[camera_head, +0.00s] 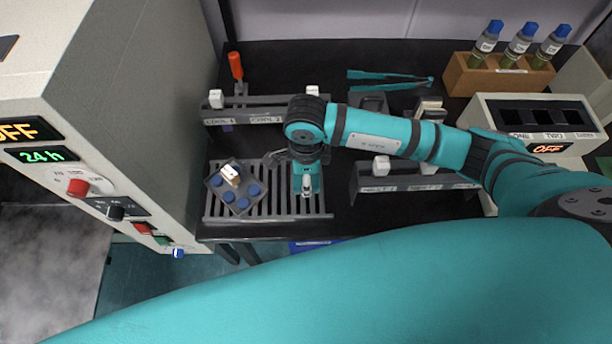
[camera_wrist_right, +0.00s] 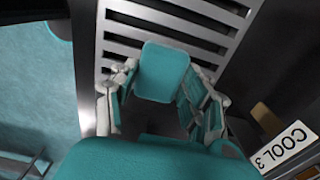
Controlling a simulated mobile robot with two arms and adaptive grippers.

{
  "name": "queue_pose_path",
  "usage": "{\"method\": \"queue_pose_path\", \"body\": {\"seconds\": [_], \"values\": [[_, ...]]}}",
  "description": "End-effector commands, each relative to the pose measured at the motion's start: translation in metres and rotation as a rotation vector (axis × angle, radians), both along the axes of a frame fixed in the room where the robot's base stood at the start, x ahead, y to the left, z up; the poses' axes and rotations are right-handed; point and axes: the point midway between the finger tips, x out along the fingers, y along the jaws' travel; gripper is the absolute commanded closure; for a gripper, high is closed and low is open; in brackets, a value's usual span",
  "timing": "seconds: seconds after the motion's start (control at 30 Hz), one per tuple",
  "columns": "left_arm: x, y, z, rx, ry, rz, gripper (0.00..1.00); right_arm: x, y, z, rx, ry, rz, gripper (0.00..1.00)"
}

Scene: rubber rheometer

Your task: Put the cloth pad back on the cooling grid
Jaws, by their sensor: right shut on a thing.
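The cooling grid (camera_head: 272,207) is a set of grey metal slats near the table's front left edge; its slats also show in the right wrist view (camera_wrist_right: 165,38). My right gripper (camera_head: 306,190) is over the right part of the grid, pointing down. In the right wrist view its fingers (camera_wrist_right: 162,100) are shut on a teal, round-cornered piece, which I take as the cloth pad (camera_wrist_right: 163,72). The pad is over the slats; whether it touches them I cannot tell. My left gripper is not in view.
A dark tray with blue round pieces (camera_head: 235,190) lies on the grid's left part. Behind stands a labelled rack (camera_head: 250,112); another rack (camera_head: 410,180) is to the right. A large cabinet (camera_head: 130,110) borders the left. A wooden vial holder (camera_head: 500,78) is at the back.

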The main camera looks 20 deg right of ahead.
Motion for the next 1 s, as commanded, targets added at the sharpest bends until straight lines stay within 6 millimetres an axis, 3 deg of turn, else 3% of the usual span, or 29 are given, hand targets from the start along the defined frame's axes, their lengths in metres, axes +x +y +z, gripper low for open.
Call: {"method": "queue_pose_path", "body": {"seconds": [0.1, 0.13, 0.3, 0.67, 0.77, 1.0], "values": [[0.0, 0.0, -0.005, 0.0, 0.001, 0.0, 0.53, 0.0, 0.0, -0.005, 0.0, 0.0, 0.001, 0.84], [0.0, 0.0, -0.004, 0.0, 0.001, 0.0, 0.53, 0.0, 0.0, -0.003, 0.0, 0.0, 0.001, 0.5], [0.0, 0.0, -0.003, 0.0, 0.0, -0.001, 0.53, 0.0, 0.0, -0.003, 0.0, 0.0, 0.0, 0.3], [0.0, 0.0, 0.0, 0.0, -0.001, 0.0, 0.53, 0.0, 0.0, 0.004, 0.001, -0.001, 0.0, 0.3], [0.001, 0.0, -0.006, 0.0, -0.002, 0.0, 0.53, 0.001, 0.001, 0.018, 0.002, -0.005, 0.001, 0.3], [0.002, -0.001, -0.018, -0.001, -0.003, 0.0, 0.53, 0.002, 0.001, 0.07, 0.002, -0.008, 0.002, 0.3]]}}
